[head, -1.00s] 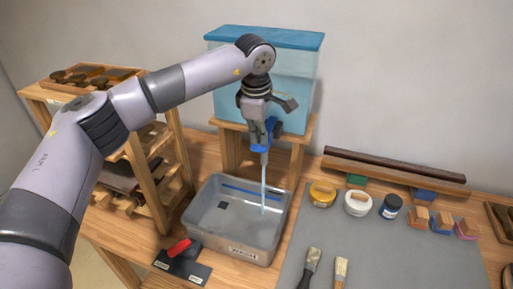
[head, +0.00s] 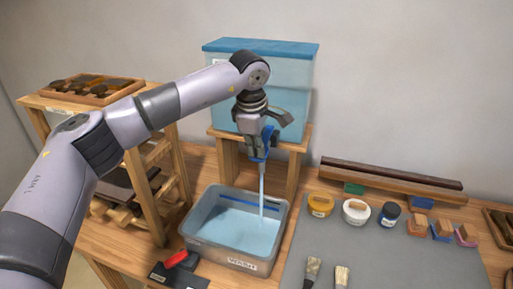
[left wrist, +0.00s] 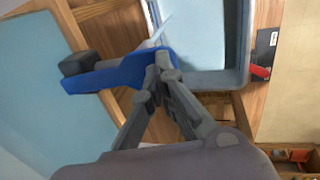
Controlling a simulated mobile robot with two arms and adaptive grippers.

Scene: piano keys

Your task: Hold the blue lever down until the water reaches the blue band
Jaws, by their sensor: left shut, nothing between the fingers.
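The blue lever (head: 268,139) is on the tap at the front of the water tank (head: 295,88). My left gripper (head: 257,153) is shut and empty, with its fingertips against the lever; the left wrist view shows the tips (left wrist: 162,62) touching the blue lever (left wrist: 115,74). A stream of water (head: 262,190) runs from the tap into the clear tub (head: 240,262). Pale blue water (head: 235,230) covers the tub's floor and stands well up its walls. My right gripper is out of view.
A red-handled switch (head: 177,259) lies on a dark plate by the tub's front left. A wooden rack (head: 150,200) stands at the left. Jars (head: 356,212), brushes (head: 341,277) and small blocks (head: 417,227) are on the grey mat at the right.

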